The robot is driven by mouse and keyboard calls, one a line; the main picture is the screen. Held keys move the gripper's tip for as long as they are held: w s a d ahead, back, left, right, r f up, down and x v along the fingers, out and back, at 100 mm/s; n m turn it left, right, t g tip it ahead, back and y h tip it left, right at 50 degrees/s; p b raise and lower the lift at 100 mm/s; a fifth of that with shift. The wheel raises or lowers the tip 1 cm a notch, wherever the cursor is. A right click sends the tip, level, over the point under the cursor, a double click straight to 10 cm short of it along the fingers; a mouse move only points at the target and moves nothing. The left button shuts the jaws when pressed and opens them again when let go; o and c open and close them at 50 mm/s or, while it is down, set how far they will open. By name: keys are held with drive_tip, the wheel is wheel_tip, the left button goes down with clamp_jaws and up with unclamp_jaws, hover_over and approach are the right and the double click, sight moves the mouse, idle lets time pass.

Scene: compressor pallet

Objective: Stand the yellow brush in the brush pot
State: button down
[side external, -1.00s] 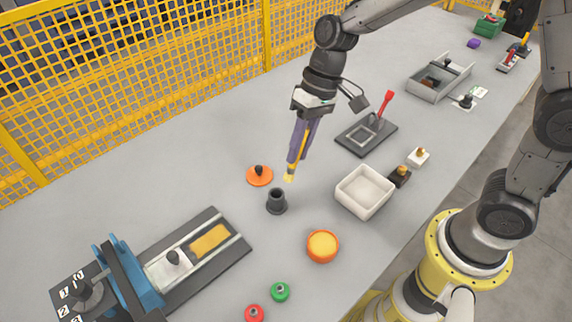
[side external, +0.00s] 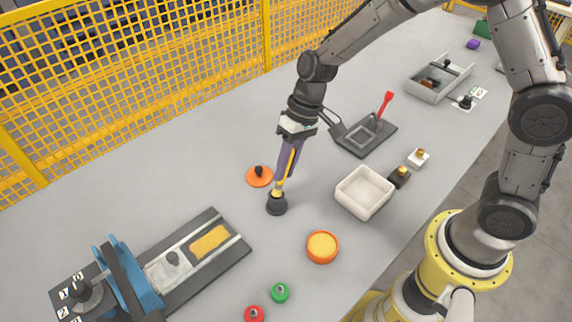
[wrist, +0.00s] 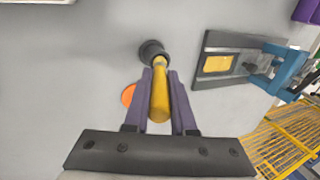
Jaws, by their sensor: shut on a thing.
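The yellow brush (wrist: 159,100) is held nearly upright between the purple fingers of my gripper (wrist: 160,88), which is shut on it. In the side view the brush (side external: 279,187) points down with its lower end at the mouth of the dark brush pot (side external: 277,206); my gripper (side external: 287,165) is above the pot. In the wrist view the pot (wrist: 151,48) sits at the brush's far end. How deep the brush end is inside the pot cannot be told exactly.
An orange disc with a black knob (side external: 259,176) lies close behind the pot. A round orange-yellow container (side external: 322,246) and a white tray (side external: 364,193) stand to the right. The blue-framed slide fixture (side external: 128,275) is at the front left. Open table lies behind.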

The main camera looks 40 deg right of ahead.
drive_tip(key=shift+f, duration=0.3)
drive_tip(key=shift+f, duration=0.2)
drive_tip(key=c, duration=0.7)
unclamp_jaws()
drive_tip(key=shift+c, duration=0.2)
drive_tip(key=shift+r, duration=0.3)
drive_tip(key=v, duration=1.2)
drive_tip(key=s+d+r+t+h, duration=0.2)
drive_tip(key=s+d, duration=0.3)
drive_tip(key=s, duration=0.5)
drive_tip(key=s+d+r+t+h, duration=0.2)
drive_tip(key=s+d, duration=0.4)
drive_tip(key=s, duration=0.4)
drive_tip(key=shift+s+r+t, duration=0.4)
drive_tip(key=shift+r+t, duration=0.4)
drive_tip(key=shift+r, duration=0.1)
